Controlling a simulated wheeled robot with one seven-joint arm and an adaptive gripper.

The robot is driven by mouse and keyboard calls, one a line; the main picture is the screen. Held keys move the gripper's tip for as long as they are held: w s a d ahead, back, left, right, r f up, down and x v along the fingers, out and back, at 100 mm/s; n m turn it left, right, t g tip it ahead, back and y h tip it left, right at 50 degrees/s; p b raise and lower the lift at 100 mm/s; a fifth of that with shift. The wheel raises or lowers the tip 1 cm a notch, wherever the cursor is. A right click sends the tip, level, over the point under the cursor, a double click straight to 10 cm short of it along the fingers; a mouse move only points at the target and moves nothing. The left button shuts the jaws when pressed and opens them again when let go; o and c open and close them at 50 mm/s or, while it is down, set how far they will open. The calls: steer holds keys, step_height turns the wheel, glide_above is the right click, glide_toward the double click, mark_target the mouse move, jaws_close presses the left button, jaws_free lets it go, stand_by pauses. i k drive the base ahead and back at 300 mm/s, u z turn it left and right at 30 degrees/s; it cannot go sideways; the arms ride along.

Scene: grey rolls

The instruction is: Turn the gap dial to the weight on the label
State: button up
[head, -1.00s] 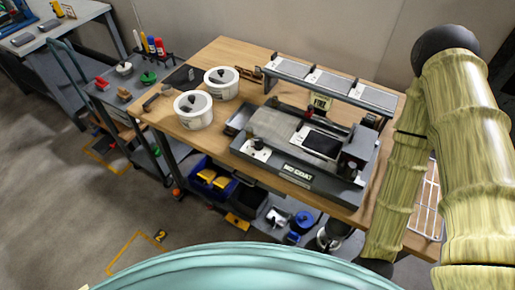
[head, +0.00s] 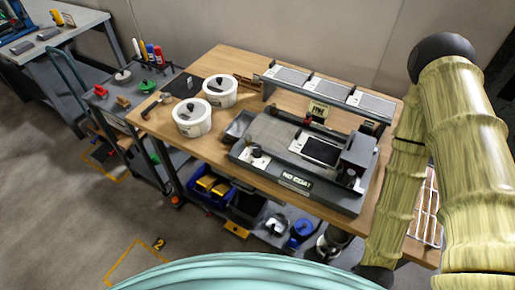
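A grey roll machine (head: 270,134) with a "NO COAT" plate (head: 296,181) on its front sits on the wooden bench. A dark knob on a white plate (head: 257,152), possibly the gap dial, is at its front left; its setting is too small to read. A dark block (head: 358,152) with a small pale plate below it is at the right end. A small yellowish label (head: 318,112) stands behind the machine, its text not clearly legible. My arm rises at the right, over the bench's right end. My gripper is not visible.
Two white lidded pots (head: 192,119) (head: 220,91) stand left of the machine. A raised rack with grey panels (head: 327,87) runs behind it. A wire rack (head: 426,207) lies at the bench's right end. Bins (head: 212,186) sit on the shelf below. The floor at left is open.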

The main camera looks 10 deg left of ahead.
mark_target(256, 153)
steer(key=u, duration=2.3)
steer(key=k, duration=0.5)
steer(key=z, duration=1.15)
